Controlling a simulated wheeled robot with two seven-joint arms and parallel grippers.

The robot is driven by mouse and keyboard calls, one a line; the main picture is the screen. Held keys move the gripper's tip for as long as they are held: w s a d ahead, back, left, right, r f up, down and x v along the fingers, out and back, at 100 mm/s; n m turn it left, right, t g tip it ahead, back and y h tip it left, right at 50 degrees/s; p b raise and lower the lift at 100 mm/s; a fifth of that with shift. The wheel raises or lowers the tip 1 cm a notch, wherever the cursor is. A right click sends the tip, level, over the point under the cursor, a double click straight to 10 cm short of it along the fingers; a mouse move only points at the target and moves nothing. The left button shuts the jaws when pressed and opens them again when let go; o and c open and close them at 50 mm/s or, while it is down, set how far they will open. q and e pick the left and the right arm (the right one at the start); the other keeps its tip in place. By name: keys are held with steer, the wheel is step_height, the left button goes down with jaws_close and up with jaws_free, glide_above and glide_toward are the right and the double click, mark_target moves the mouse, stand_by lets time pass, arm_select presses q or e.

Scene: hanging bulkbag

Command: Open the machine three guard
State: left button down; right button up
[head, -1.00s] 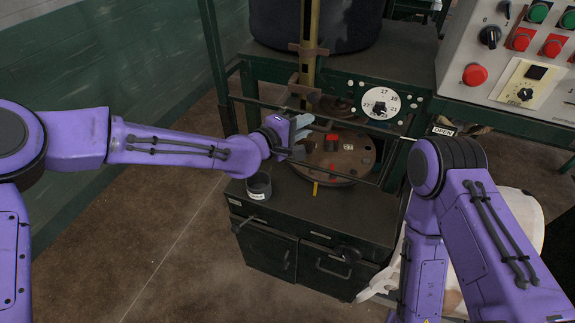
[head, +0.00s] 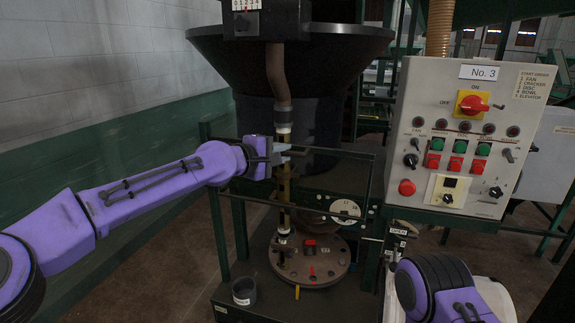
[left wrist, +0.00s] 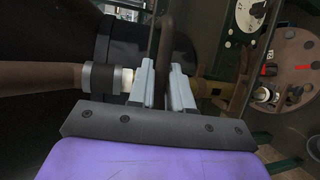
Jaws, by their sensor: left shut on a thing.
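The machine three guard (head: 335,153) is a thin dark frame with a see-through middle, in front of the machine's post. It stands above the round plate (head: 310,262) in the head view. My left gripper (head: 284,152) is at the guard's upper bar, left of its middle. In the left wrist view the gripper (left wrist: 164,88) has its two grey fingers on either side of a dark bar of the guard (left wrist: 167,35), shut on it. My right gripper is out of view; only part of that arm shows at the lower right.
The control panel marked No. 3 (head: 465,135) stands right of the guard. A black hopper (head: 225,55) and a brown pipe (head: 278,75) are behind my left gripper.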

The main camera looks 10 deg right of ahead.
arm_select(q)
steer(key=shift+r, duration=0.2)
steer(key=c, duration=1.1)
jaws_free()
steer(key=shift+d, duration=0.25)
steer(key=b+v, duration=0.5)
steer(key=v, duration=0.5)
steer(key=shift+s+a, duration=0.15)
steer(key=shift+a, duration=0.05)
